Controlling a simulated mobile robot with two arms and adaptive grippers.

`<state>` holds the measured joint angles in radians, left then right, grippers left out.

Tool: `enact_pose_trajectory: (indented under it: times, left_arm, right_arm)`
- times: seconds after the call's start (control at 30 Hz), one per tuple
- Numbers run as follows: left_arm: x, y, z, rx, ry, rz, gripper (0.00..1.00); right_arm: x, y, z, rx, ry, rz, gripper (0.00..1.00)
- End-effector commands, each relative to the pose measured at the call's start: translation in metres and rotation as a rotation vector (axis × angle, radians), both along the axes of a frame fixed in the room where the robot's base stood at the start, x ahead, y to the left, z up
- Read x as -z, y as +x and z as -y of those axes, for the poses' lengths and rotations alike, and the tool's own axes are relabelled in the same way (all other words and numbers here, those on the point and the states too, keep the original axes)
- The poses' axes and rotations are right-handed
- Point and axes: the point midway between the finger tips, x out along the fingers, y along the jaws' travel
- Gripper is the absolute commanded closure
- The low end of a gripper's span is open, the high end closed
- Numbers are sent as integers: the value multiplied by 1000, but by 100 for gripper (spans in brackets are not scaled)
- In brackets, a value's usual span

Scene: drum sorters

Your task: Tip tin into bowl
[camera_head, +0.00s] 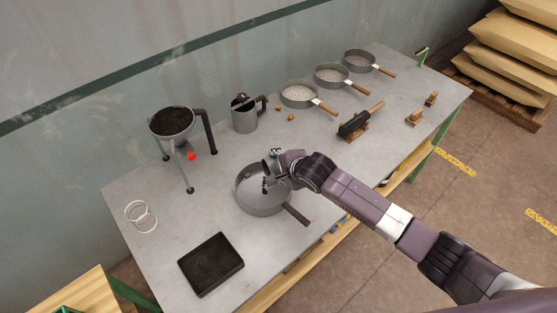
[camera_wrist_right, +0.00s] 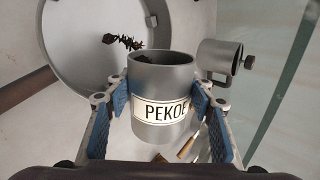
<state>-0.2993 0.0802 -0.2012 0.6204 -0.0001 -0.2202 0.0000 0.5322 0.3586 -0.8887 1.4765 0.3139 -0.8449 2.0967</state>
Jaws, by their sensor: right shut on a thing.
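My right gripper (camera_head: 268,172) is over the wide, round grey pan-like bowl (camera_head: 241,198), which has a dark handle. In the right wrist view, the gripper (camera_wrist_right: 160,112) is shut on a grey tin (camera_wrist_right: 160,135) labelled PEKOE, its blue pads on either side. The tin's mouth faces the top of that view, with a dark bit at its rim. Dark curled leaves (camera_wrist_right: 124,41) show just beyond the mouth, against the bowl (camera_wrist_right: 53,60). I cannot tell whether they are falling or lying. The tin is mostly hidden by the gripper in the head view. My left gripper is not in view.
A grey mug (camera_head: 244,121) stands behind the bowl. A dark-filled funnel on a stand (camera_head: 172,124) is at left, a black tray (camera_head: 211,264) in front. Several sieves (camera_head: 299,95) line the back right. A red ball (camera_head: 192,156) is near the stand.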

Motion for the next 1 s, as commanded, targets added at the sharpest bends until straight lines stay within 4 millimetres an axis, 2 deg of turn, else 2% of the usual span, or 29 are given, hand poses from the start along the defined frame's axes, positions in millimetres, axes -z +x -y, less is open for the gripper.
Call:
enact_pose_trajectory:
  times: [0.03, 0.17, 0.43, 0.7, 1.0]
  left_arm:
    - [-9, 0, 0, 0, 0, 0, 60]
    - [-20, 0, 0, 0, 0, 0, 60]
    - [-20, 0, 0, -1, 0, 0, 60]
    - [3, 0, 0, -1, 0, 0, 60]
    - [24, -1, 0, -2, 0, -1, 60]
  right_arm:
    - [-6, -2, -3, -1, -21, 7, 78]
    - [-9, -3, -8, -1, -109, 42, 78]
    - [-10, -7, -16, 0, -318, 126, 78]
    - [-9, -10, -25, 0, -536, 211, 78]
    - [-13, -12, -30, -1, -682, 270, 78]
